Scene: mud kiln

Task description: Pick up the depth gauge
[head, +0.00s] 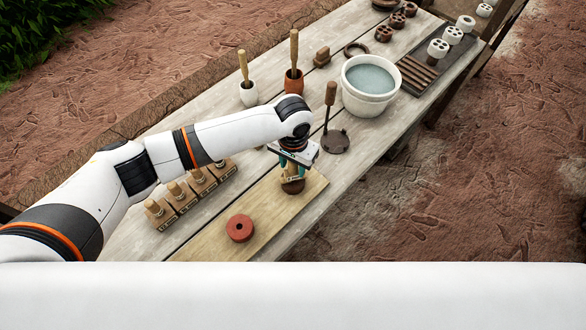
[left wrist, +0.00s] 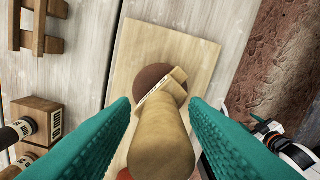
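The depth gauge, a pale wooden handle with a small marked wooden crosspiece, stands on a round brown clay piece (left wrist: 153,75) on the wooden board (left wrist: 205,52). In the left wrist view the handle (left wrist: 160,140) rises toward the camera between the fingers. My left gripper (head: 292,168) points down over it, with its teal fingers (left wrist: 161,100) on either side of the handle. Narrow gaps show beside the handle, so the gripper looks open around it. In the head view the gripper hides much of the gauge. My right gripper is not clearly seen.
A red clay disc (head: 240,228) lies on the board. Several knobbed wooden blocks (head: 182,196) stand left of it. Behind are a white bucket of water (head: 369,86), a dark disc with upright handle (head: 335,141), and two tool pots (head: 294,82), (head: 248,93).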

